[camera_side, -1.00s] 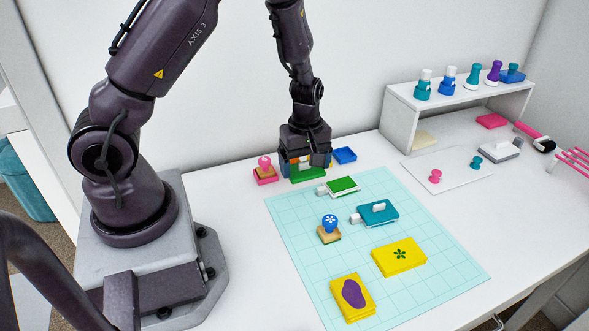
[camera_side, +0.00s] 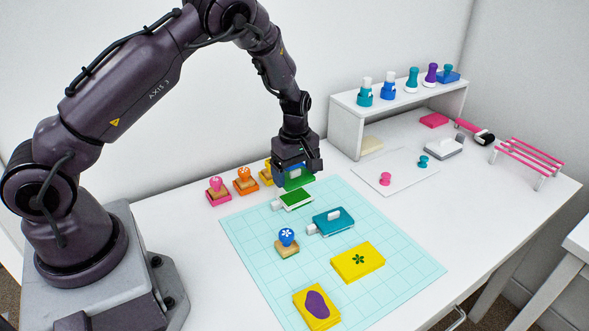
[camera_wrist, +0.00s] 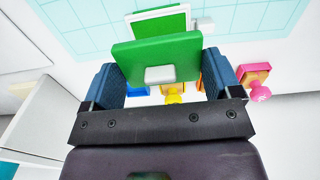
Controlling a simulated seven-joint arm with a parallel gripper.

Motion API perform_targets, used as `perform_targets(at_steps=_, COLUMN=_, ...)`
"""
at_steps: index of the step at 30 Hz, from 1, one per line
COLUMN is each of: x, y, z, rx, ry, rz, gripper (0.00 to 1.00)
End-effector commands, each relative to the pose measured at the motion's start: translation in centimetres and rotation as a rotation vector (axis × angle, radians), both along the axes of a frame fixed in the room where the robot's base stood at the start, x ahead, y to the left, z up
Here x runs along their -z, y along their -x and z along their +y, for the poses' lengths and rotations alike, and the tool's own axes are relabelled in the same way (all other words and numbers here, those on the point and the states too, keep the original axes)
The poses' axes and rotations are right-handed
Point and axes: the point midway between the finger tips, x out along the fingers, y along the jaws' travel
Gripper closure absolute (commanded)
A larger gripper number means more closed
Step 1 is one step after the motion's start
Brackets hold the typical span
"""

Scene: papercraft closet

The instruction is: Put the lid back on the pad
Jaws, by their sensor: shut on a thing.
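The open ink pad (camera_side: 297,199) has a green face in a white case with a small white tab on its left, and lies on the cutting mat near its back edge. It also shows in the wrist view (camera_wrist: 160,20), partly hidden behind the lid. The green lid (camera_wrist: 140,56) has a white block handle.
Pink (camera_side: 217,190), orange (camera_side: 244,180) and yellow (camera_side: 266,171) stamps stand left of my gripper. On the mat (camera_side: 250,262) are a lidded teal pad (camera_side: 333,221), a blue-handled stamp (camera_side: 287,242) and two yellow blocks. A white shelf (camera_side: 345,130) stands back right.

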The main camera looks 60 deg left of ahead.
Motion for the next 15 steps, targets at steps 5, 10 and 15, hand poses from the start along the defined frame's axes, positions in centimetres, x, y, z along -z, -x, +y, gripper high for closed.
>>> perform_targets(at_steps=5, x=1.5, y=0.1, z=0.1, rx=0.0, ry=0.0, rz=0.002, gripper=0.38)
perform_targets(at_steps=10, x=3.1, y=0.1, z=0.0, rx=0.0, ry=0.001, rz=0.002, gripper=0.38)
perform_targets(at_steps=15, x=4.1, y=0.0, z=0.1, rx=-0.001, ry=0.0, rz=0.0, gripper=0.38)
